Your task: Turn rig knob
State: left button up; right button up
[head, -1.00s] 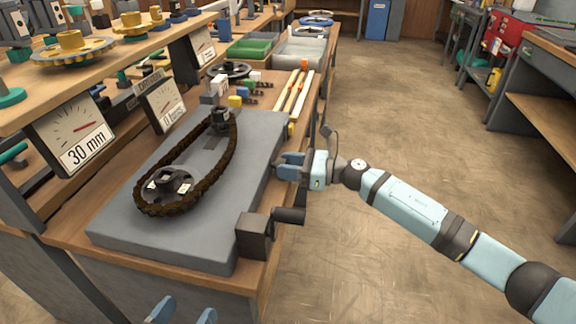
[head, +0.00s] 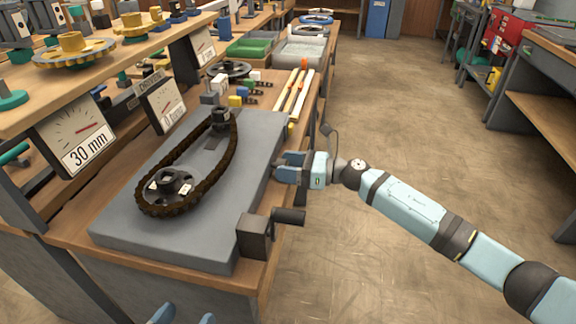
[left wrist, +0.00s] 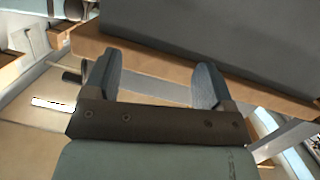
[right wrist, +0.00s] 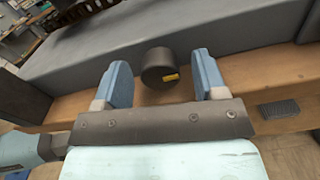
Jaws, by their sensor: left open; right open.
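The knob (right wrist: 158,68) is a short dark cylinder with a yellow mark, on the side of the grey rig block (head: 130,215). My right gripper (head: 277,167) is open at the block's right side. In the right wrist view its fingers (right wrist: 160,82) stand on either side of the knob, with visible gaps. In the head view the knob is hidden behind the gripper. My left gripper (head: 185,317) is open and empty at the bottom edge of the head view, in front of the bench. Its spread fingers (left wrist: 163,85) also show in the left wrist view.
A chain (head: 228,165) loops around a wheel and a small sprocket on the block. A crank (head: 289,216) sticks out at the near right corner. Gauges (head: 78,135) hang under the shelf, one reading 30 mm. Rulers (head: 292,95) lie farther back. The floor to the right is clear.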

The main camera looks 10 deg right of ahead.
jog(key=shift+d, duration=0.3)
pick_arm(q)
jog(key=shift+s+a+f+g+y+p, duration=0.15)
jog(key=shift+s+a+f+g+p, duration=0.1)
jog(key=shift+f, duration=0.25)
jog(key=shift+s+a+f+g+y+p, duration=0.15)
jog(key=shift+f+p, duration=0.1)
jog(key=shift+f, duration=0.25)
pick_arm(e)
jog(key=v, duration=1.3)
pick_arm(q)
jog(key=shift+w+r, duration=0.1)
jog(key=shift+c, duration=0.4)
pick_arm(e)
jog(key=shift+s, duration=0.1)
